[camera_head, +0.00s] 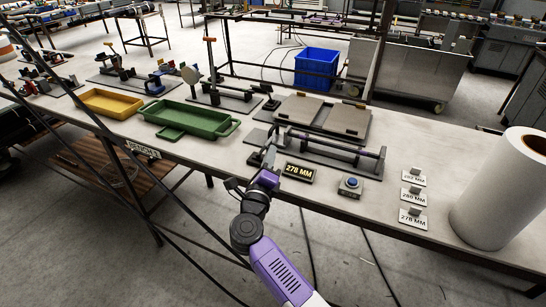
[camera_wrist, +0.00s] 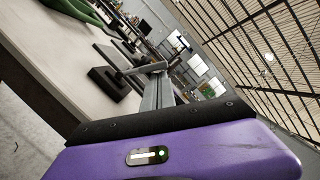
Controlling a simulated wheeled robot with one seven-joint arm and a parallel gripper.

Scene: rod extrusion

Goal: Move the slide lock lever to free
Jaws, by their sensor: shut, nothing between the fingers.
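The slide fixture (camera_head: 335,150) stands on the bench at centre right, a long rail with a purple-tinged end over a dark base. A display (camera_head: 299,172) in front of it reads 278 MM. My gripper (camera_head: 268,156) is at the fixture's left end, its fingers shut and empty. The fingers also show in the wrist view (camera_wrist: 158,92), above my purple wrist housing. A grey bar (camera_wrist: 148,69) near a dark block (camera_wrist: 112,84) shows just beyond them; I cannot tell whether this is the slide lock lever. Neither the lever's setting nor any contact with it can be made out.
Several length cards (camera_head: 413,195) and a large white roll (camera_head: 497,205) are farther right. A green tray (camera_head: 187,118) and a yellow tray (camera_head: 109,103) are left. Flat grey plates (camera_head: 322,115) lie behind the fixture.

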